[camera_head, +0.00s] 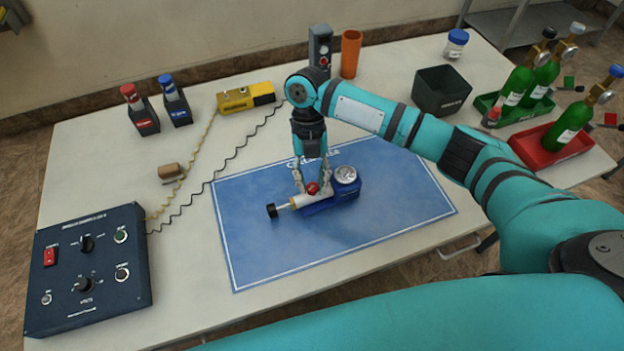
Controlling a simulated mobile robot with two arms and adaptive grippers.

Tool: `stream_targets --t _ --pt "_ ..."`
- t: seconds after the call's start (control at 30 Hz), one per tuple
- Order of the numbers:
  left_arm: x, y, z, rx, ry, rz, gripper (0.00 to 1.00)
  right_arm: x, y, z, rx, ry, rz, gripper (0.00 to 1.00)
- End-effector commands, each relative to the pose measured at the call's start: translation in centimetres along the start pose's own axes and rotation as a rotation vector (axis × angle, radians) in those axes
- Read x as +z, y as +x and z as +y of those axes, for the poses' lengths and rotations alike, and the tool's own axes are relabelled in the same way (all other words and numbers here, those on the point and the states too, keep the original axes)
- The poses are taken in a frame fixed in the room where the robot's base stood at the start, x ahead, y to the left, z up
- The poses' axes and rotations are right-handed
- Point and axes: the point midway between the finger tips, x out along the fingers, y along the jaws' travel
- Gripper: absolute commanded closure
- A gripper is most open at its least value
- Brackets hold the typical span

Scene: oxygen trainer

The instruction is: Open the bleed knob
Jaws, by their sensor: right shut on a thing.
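A blue regulator body (333,201) with a round gauge (346,175) lies on the blue mat (400,215). A pale cylinder with a black end knob (272,211) sticks out from its left side. A small red knob (312,188) sits on top, which I take for the bleed knob. My right gripper (312,187) points straight down over it, and its fingers are shut on the red knob, one on each side. My left gripper is not in view.
A control box (88,270) stands at the front left, with cables running back to a yellow device (246,98). At the back are an orange cup (350,54) and a dark bin (441,90). Green bottles (516,86) stand in trays at the right. The mat's front is clear.

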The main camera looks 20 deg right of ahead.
Motion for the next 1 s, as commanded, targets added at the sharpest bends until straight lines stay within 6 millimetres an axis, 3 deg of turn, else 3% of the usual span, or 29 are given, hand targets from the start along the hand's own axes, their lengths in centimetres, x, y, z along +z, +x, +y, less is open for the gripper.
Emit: stream_targets --t 0.17,0.2,0.37,0.73,1.0 --pt "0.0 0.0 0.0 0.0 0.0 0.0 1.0 0.0 -0.1 0.0 0.001 0.0 -0.001 1.0" --pt "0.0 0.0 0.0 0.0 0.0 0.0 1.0 0.0 -0.1 0.0 0.001 0.001 -0.001 0.71" --pt "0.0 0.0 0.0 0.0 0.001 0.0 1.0 0.0 0.0 0.0 0.001 0.001 -0.001 0.5" --pt "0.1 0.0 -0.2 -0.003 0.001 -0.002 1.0 0.1 -0.7 0.0 0.002 0.001 -0.002 0.49" --pt "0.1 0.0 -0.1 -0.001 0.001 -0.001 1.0 0.1 -5.7 0.0 0.003 0.001 -0.004 0.49"
